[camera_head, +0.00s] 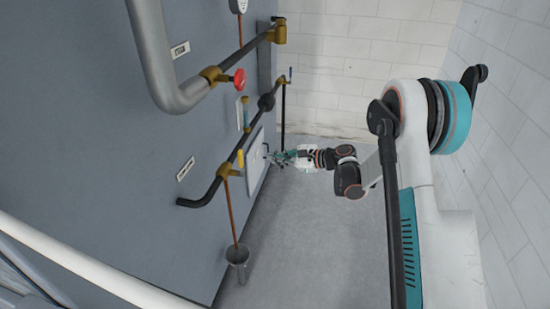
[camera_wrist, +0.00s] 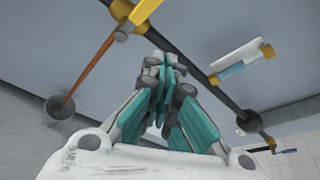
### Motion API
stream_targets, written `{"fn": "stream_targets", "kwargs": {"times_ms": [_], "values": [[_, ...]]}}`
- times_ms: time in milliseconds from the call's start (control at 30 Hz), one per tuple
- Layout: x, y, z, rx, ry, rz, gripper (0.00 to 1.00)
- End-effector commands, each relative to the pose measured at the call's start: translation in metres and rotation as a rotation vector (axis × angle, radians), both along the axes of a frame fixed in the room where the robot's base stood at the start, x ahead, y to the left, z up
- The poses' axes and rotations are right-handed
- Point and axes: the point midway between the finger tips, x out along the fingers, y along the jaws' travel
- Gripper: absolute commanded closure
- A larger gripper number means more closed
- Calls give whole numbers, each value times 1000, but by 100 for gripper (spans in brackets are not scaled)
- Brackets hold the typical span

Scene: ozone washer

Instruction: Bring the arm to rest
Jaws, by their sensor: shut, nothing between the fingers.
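My gripper (camera_head: 272,157) is at the end of my outstretched arm, close to the grey panel wall. In the wrist view the teal fingers of my gripper (camera_wrist: 163,65) are together, with nothing between them. The fingertips point towards the panel, near the dark pipe (camera_wrist: 205,72) and its yellow handle (camera_wrist: 140,18). I cannot tell the exact gap between the fingertips and the panel.
The grey panel (camera_head: 110,130) carries pipes, a red valve knob (camera_head: 239,78) and a yellow handle (camera_head: 240,158). A grey cup-shaped drain (camera_head: 237,256) stands below a copper tube. White block walls (camera_head: 350,60) close the back and right. The grey floor (camera_head: 310,250) is clear.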

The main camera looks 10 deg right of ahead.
Motion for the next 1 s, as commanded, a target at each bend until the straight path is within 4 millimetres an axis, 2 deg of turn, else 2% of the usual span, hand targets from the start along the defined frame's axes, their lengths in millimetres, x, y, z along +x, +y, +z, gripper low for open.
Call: {"fn": "stream_targets", "kwargs": {"times_ms": [167,367,667,1000], "values": [[-3,1,8,-24,-10,3,100],[-22,2,46,-176,-80,27,100],[-79,-2,106,-484,-219,105,100],[-165,-17,153,-827,-374,235,100]]}}
